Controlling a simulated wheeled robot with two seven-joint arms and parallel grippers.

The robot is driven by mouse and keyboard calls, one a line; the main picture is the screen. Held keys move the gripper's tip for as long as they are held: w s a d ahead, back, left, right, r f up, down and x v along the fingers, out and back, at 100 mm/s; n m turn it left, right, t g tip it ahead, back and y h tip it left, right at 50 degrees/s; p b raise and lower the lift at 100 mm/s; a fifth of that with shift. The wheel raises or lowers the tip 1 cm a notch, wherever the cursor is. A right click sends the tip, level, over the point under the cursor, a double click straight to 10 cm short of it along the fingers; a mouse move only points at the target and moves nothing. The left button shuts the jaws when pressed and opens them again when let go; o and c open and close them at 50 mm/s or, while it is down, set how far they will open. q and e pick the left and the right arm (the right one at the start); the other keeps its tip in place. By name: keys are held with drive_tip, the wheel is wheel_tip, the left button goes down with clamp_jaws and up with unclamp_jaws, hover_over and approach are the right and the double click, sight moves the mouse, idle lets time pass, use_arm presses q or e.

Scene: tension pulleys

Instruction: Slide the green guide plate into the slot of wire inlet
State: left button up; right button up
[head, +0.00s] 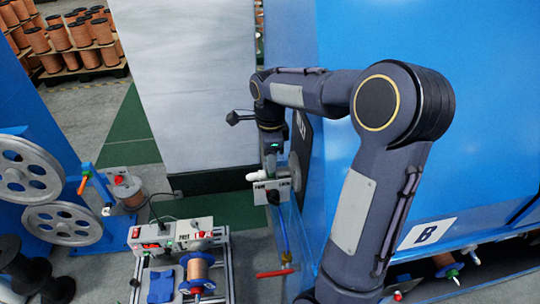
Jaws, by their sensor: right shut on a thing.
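My right arm reaches in from the lower right and bends down at the blue machine's left side. My right gripper (271,163) points down just above a small white box with black lettering (271,191). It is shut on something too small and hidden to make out. A white rounded part (258,177) sticks out to the left just below the gripper; I cannot tell whether they touch. I cannot pick out the green guide plate or the slot of the wire inlet for certain. My left gripper is not in view.
The blue machine (470,110) stands right, a white panel (185,90) behind. A clear-walled part with a blue strip (284,235) and red bar (275,272) lie below the gripper. A control box (170,234) and copper spool (198,270) stand lower left. Grey pulleys (62,222) are far left.

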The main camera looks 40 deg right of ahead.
drive_tip(key=shift+f, duration=0.15)
idle(0.5)
drive_tip(key=shift+f+b, duration=0.6)
drive_tip(key=shift+f, duration=0.15)
drive_tip(key=o, duration=1.1)
wheel_tip(320, 180, up, 8)
drive_tip(key=shift+f, duration=0.15)
